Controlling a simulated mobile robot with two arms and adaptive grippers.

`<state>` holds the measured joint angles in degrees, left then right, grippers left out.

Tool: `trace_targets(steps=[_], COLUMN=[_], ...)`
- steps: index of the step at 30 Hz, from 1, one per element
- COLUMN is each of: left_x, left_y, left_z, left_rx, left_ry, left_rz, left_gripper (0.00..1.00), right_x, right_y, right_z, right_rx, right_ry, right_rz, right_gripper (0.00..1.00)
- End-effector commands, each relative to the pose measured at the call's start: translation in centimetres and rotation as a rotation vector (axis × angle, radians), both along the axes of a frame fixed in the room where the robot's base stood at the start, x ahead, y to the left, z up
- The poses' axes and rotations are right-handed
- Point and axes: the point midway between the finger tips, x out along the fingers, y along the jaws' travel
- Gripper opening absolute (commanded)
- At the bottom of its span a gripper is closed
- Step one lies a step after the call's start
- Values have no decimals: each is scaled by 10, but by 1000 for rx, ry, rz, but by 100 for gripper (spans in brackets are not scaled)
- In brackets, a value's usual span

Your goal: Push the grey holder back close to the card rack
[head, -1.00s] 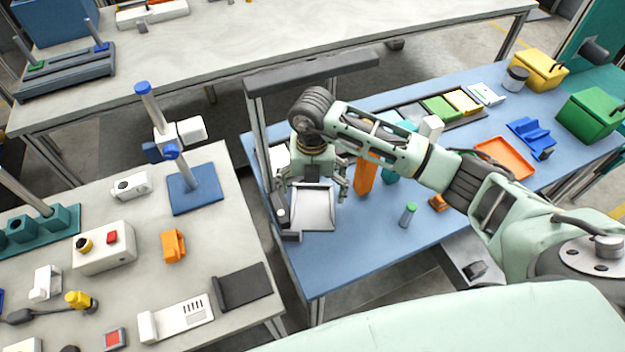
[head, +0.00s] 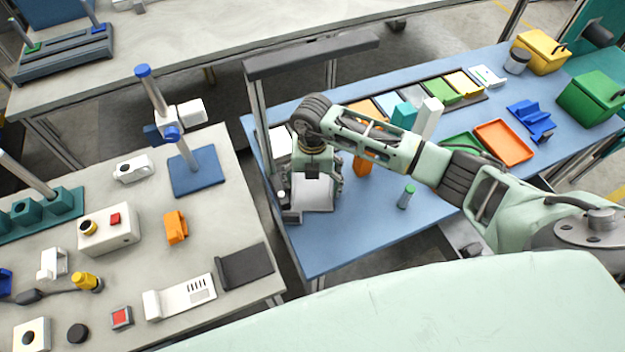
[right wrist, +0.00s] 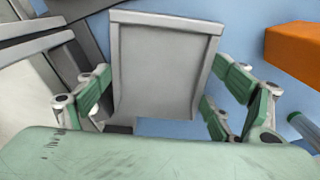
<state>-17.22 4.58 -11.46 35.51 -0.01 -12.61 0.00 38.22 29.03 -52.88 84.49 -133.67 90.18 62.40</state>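The grey holder (head: 312,193), a shallow pale tray with raised edges, lies on the left end of the blue table. My right gripper (head: 315,185) is over its far part, hiding it in the head view. In the right wrist view the holder (right wrist: 167,65) lies between the spread fingers (right wrist: 168,82), one close to each side; I cannot tell whether they touch it. What I take as the card rack (head: 468,101), a dark tray with coloured cards, lies at the table's back edge, well behind and right of the holder. My left gripper is not in view.
An orange block (head: 362,164) stands just right of my gripper. A dark bracket (head: 290,207) is close on the holder's left, beside a post under an overhead grey bar (head: 312,55). The front of the table is clear.

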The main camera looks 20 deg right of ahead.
Motion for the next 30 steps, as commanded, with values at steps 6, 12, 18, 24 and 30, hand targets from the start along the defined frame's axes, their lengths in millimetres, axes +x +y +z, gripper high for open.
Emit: trace_targets(steps=[6, 12, 18, 24, 30], left_x=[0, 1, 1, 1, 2], left_y=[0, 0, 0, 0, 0], left_z=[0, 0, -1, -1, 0], left_rx=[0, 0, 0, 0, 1], left_ry=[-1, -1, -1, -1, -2], left_rz=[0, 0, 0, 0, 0], left_gripper=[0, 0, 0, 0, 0], right_x=[0, -2, -3, -3, -1], right_y=[0, 1, 2, 2, 1], right_z=[-1, -2, -4, -3, -1], right_rx=[0, 0, 2, 1, 1], right_ry=[1, 3, 6, 6, 3], right_rz=[0, 0, 0, 1, 0], right_gripper=[55, 38, 36, 95, 100])
